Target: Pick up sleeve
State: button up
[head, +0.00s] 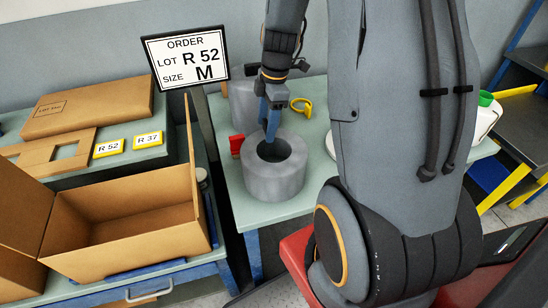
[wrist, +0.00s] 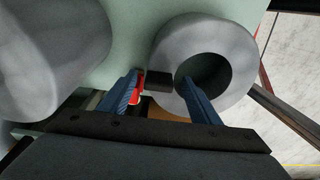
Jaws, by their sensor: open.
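A thick grey hollow cylinder, which I take for the sleeve (head: 275,184), stands upright on the pale green table with its dark bore facing up. It also shows in the wrist view (wrist: 228,40). My gripper (head: 271,128) points down at its far rim, with blue fingers apart. In the wrist view my gripper (wrist: 159,79) has its right finger over the bore and its left finger outside the wall. I cannot tell whether either finger touches it. A second grey cylinder (head: 241,105) stands behind, partly hidden by my arm; it looms at left in the wrist view (wrist: 50,60).
A red object (head: 237,145) and a yellow ring (head: 301,105) lie near the sleeve. An open cardboard box (head: 130,235) stands at left. Yellow cards R 52 (head: 108,148) and R 37 (head: 148,140) lie behind it. An order sign (head: 186,57) reads R 52, size M.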

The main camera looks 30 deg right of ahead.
jog(key=shift+f, duration=0.15)
grip_shut()
dwell(0.4)
notch_tip(320, 180, up, 9)
jog(key=shift+f+b, duration=0.2)
jog(key=shift+b, duration=1)
jog(key=shift+r, duration=0.75)
